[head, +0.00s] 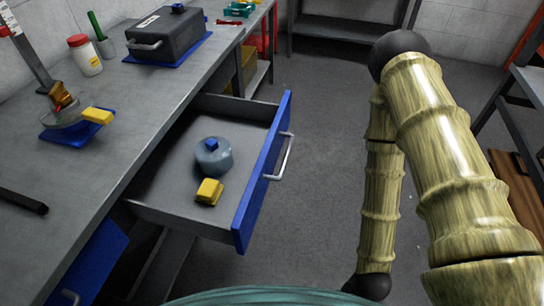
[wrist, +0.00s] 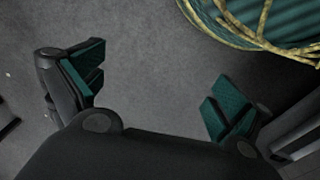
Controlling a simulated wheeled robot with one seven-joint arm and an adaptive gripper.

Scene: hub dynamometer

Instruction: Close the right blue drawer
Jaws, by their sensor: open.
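The right blue drawer (head: 254,190) is pulled well out from under the grey workbench in the head view. Its front is blue with a silver bar handle (head: 281,158). Inside the open drawer lie a round grey object with a blue knob (head: 213,155) and a small yellow block (head: 209,192). In the wrist view my gripper (wrist: 155,92) is open and empty, with its green-padded fingers wide apart over bare grey floor. The drawer does not show in the wrist view. In the head view my arm is at the right, apart from the drawer, and the gripper itself is not visible.
Another blue drawer front (head: 88,268) shows at the lower left under the workbench (head: 150,85). A dark case (head: 168,38), a white bottle (head: 86,55) and a yellow-topped device stand on the bench. Floor (head: 325,130) between the drawer and my arm is clear. Shelving stands at the back.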

